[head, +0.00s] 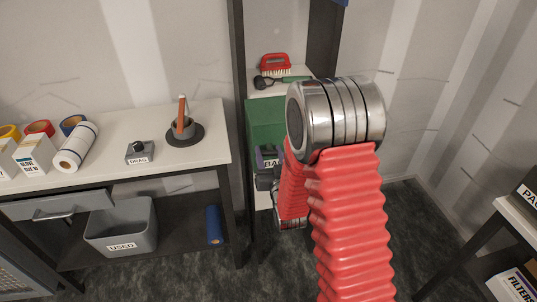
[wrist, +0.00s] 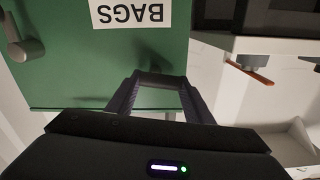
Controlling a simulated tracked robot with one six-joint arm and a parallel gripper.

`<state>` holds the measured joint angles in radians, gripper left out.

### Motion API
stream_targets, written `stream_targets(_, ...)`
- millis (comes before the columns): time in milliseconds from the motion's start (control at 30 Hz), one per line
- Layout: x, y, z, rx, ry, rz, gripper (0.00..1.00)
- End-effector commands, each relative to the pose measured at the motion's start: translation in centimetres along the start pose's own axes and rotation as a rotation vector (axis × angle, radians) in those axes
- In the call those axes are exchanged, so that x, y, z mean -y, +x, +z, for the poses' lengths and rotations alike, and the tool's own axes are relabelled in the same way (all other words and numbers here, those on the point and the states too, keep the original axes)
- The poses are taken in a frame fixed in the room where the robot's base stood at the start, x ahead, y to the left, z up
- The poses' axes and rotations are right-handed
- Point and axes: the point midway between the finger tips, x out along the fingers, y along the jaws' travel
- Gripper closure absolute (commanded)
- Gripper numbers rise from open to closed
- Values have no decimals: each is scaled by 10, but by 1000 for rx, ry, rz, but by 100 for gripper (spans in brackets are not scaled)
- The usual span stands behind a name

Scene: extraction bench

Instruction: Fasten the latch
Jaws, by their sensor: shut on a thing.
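A green box front (head: 265,122) with a white BAGS label stands on the shelf unit in the head view, partly hidden by my arm. In the wrist view the green front (wrist: 75,75) fills the upper left, with its label (wrist: 130,13) upside down. My gripper (wrist: 160,80) is in front of it, its fingers closed on a dark handle-like part (wrist: 160,77) below the label. A grey lever with a round end (wrist: 24,46), perhaps the latch, sits at the upper left, apart from the fingers. In the head view my gripper (head: 268,160) is small and partly hidden.
A red brush (head: 275,65) and a dark-headed tool (head: 264,83) lie above the green box. A dark upright (head: 238,60) stands beside the box.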

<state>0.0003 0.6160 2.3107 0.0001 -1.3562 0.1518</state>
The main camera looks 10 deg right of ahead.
Motion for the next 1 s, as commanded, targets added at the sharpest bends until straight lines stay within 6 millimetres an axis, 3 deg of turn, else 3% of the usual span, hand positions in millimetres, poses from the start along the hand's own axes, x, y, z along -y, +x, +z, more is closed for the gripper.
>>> stream_targets(1000,-11,-1,-4,0,926,5,76)
